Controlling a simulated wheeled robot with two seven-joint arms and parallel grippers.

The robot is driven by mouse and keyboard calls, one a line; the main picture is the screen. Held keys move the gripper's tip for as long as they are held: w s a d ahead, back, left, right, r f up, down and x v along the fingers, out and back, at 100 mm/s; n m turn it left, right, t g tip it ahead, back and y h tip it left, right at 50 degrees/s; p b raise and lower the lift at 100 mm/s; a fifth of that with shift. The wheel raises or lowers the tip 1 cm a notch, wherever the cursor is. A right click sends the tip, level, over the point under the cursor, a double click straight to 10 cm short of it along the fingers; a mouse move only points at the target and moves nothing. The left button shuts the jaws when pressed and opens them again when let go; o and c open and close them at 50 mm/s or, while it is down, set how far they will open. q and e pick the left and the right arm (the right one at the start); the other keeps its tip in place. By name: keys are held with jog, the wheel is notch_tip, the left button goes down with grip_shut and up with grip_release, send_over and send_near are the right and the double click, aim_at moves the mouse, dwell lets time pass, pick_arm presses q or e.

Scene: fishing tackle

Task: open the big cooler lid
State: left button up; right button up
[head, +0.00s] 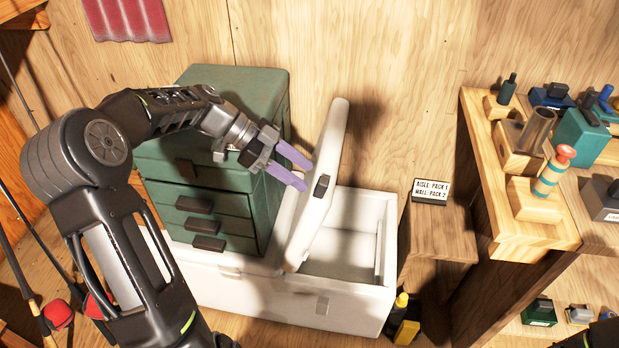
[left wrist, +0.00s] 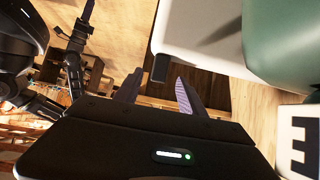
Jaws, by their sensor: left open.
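The big white cooler (head: 350,309) stands against the wooden wall. Its white lid (head: 330,140) is raised steeply, leaning a little, and the empty-looking inside shows to its right. A dark latch (head: 321,187) sits on the lid. My left gripper (head: 292,166) is open, its purple fingers at the lid's left side; I cannot tell if they touch it. In the left wrist view the fingers (left wrist: 156,92) are apart with nothing between them, near a dark latch (left wrist: 160,68) on a white panel.
A green drawer cabinet (head: 215,180) stands left of the lid, close to my left gripper. A small wooden stand with a sign (head: 431,191) and a shelf with tackle (head: 535,225) are on the right. A yellow and black bottle (head: 401,305) is by the cooler's front corner.

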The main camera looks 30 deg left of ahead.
pick_arm(q)
jog(key=v, duration=0.4)
dwell(0.5)
